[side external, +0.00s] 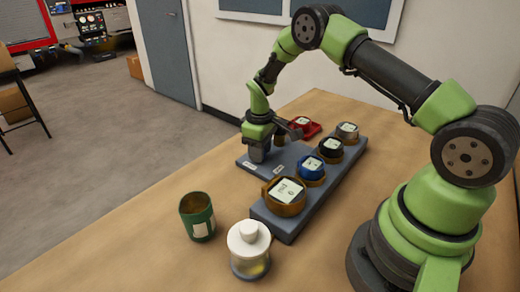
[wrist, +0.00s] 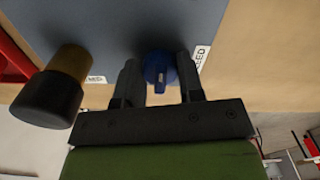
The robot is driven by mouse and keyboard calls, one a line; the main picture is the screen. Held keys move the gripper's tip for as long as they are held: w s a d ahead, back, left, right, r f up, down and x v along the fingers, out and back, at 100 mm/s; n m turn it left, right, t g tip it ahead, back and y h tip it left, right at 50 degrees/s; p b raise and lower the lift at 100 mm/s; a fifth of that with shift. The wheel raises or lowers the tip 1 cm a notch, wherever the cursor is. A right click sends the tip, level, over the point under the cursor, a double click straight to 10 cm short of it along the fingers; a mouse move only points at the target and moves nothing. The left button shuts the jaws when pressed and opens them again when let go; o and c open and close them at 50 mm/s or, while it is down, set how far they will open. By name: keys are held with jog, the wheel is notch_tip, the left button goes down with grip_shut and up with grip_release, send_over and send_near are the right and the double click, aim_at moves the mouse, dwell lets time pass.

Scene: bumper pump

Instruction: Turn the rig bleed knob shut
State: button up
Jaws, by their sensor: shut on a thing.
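In the wrist view the bleed knob (wrist: 160,68) is small and blue, with a raised grip bar carrying a pale mark. It stands on the grey rig plate (wrist: 105,22), beside a white label ending in "EED" that is partly hidden. My gripper (wrist: 159,82) has one finger on each side of the knob and is shut on it. The bar points roughly toward the gripper's body. In the side view my gripper (side external: 258,150) reaches down to the far left part of the rig and hides the knob.
A dark-capped brown post (wrist: 55,88) stands left of the fingers in the wrist view. In the side view, a grey rack (side external: 285,226) holds several round containers. The front left table is clear.

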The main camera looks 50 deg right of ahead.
jog(key=o, duration=0.9)
notch_tip(320, 180, up, 10)
jog(key=shift+f, duration=0.1)
